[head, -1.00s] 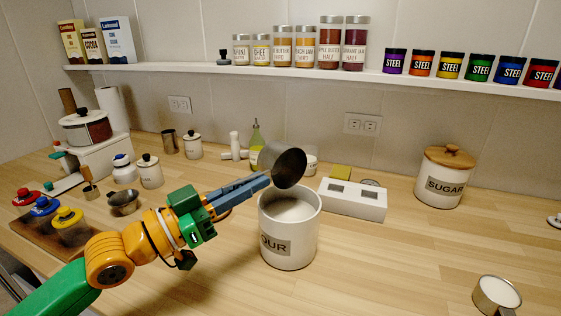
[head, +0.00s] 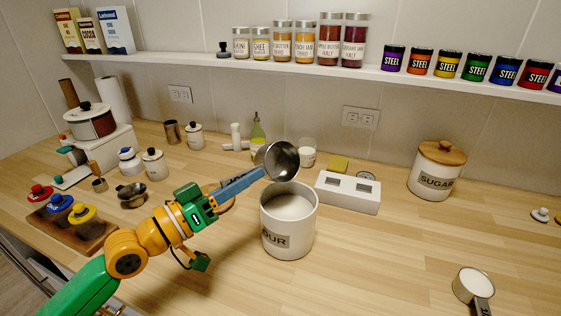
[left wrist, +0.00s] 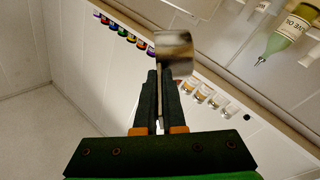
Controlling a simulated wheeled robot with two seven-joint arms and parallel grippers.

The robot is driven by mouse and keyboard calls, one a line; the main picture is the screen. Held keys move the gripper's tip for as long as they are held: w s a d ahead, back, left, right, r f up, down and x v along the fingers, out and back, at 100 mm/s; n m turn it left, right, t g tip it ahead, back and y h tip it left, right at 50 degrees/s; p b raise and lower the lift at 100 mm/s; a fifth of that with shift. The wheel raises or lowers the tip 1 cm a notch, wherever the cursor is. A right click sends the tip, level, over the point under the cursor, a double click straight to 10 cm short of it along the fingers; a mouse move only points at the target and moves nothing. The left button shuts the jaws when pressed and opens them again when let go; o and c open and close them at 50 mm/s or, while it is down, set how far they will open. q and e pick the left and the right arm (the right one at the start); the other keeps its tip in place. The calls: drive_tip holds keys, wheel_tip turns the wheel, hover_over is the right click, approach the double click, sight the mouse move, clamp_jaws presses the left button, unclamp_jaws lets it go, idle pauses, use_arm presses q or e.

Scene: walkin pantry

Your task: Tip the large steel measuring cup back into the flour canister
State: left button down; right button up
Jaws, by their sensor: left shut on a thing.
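The large steel measuring cup (head: 280,161) is held above the back-left rim of the flour canister (head: 288,240). It is tipped on its side, with its mouth turned to the right and toward me; I see bare grey metal inside. The white canister stands open on the counter with white flour (head: 290,206) inside. My left gripper (head: 262,173) is shut on the cup's handle, left of the canister. In the left wrist view the cup (left wrist: 174,55) shows beyond the fingers (left wrist: 158,95). My right gripper is not in view.
A white box with two dark openings (head: 347,201) stands right of the canister. A sugar canister (head: 437,172) is farther right. A small cup with white contents (head: 473,283) is at lower right. Jars with coloured lids (head: 62,206) stand at left. The right counter is mostly clear.

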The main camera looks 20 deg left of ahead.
use_arm(q)
drive_tip(key=shift+w+r+n+p, duration=0.1)
drive_tip(key=shift+r+n+p, duration=0.1)
drive_tip(key=shift+n+p, duration=0.5)
drive_tip(key=n+p, duration=0.2)
drive_tip(key=n+y+p, duration=0.1)
drive_tip(key=n+p, duration=0.1)
drive_tip(key=shift+w+a+r, duration=0.2)
drive_tip(key=shift+a, duration=0.2)
drive_tip(key=shift+f+n, duration=0.1)
drive_tip(key=shift+n, duration=0.3)
